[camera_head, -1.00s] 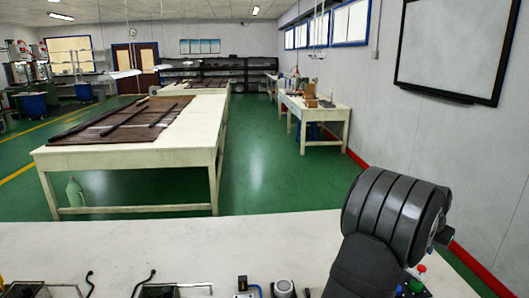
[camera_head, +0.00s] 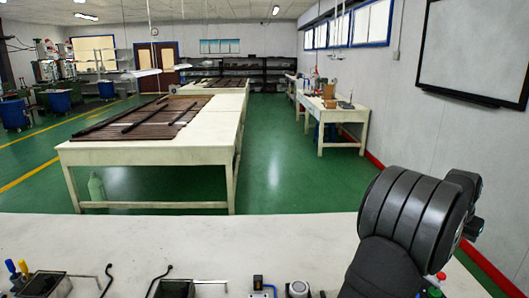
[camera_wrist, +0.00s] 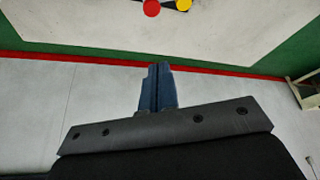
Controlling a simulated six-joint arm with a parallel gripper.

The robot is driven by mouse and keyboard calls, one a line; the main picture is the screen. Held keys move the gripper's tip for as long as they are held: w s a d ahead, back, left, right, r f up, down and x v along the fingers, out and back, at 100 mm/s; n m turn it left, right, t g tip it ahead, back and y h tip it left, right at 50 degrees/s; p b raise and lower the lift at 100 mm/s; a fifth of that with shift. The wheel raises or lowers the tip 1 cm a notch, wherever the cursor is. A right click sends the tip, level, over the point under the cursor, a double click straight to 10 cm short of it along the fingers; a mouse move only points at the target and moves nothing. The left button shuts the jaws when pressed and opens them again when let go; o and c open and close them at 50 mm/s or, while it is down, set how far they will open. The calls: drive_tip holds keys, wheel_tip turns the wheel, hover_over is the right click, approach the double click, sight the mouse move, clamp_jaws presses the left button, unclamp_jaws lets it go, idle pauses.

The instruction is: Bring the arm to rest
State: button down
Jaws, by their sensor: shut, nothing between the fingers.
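My gripper (camera_wrist: 157,72) shows in the wrist view as two dark blue fingers side by side, shut and empty. Beyond the fingertips are a red strip, green floor and part of a pale surface. In the head view my arm is folded up at the lower right, above the white bench (camera_head: 240,240). The fingers cannot be made out in the head view.
Black containers with metal handles (camera_head: 45,284) stand at the bench's front left, with yellow and blue handles in one. Two black hooked tools (camera_head: 157,280) lie nearby. A red knob (camera_wrist: 151,8) and a yellow knob (camera_wrist: 183,5) show in the wrist view. The bench middle is clear.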

wheel_tip(320, 180, down, 9)
drive_tip(key=shift+f, duration=0.1)
idle(0.4)
idle(1.3)
drive_tip(key=c, duration=1.6)
unclamp_jaws()
drive_tip(key=shift+w+r, duration=0.1)
drive_tip(key=shift+r, duration=0.1)
drive_tip(key=o, duration=1.5)
drive_tip(key=w+r+m, duration=0.1)
drive_tip(key=r, duration=0.1)
drive_tip(key=r+m+g+y, duration=0.1)
drive_tip(key=r, duration=0.1)
drive_tip(key=w+d+r+m+y, duration=0.1)
drive_tip(key=r, duration=0.1)
drive_tip(key=shift+w+r, duration=0.2)
drive_tip(key=shift+w, duration=0.15)
drive_tip(key=shift+c, duration=0.2)
drive_tip(key=shift+o, duration=0.7)
wheel_tip(320, 180, up, 7)
drive_tip(key=a+m+g+y, duration=0.1)
drive_tip(key=a+m+y, duration=0.1)
drive_tip(key=m, duration=0.1)
drive_tip(key=shift+w+f, duration=0.2)
drive_tip(key=shift+w, duration=0.05)
wheel_tip(320, 180, down, 10)
drive_tip(key=shift+r, duration=0.15)
drive_tip(key=shift+r, duration=0.1)
wheel_tip(320, 180, up, 10)
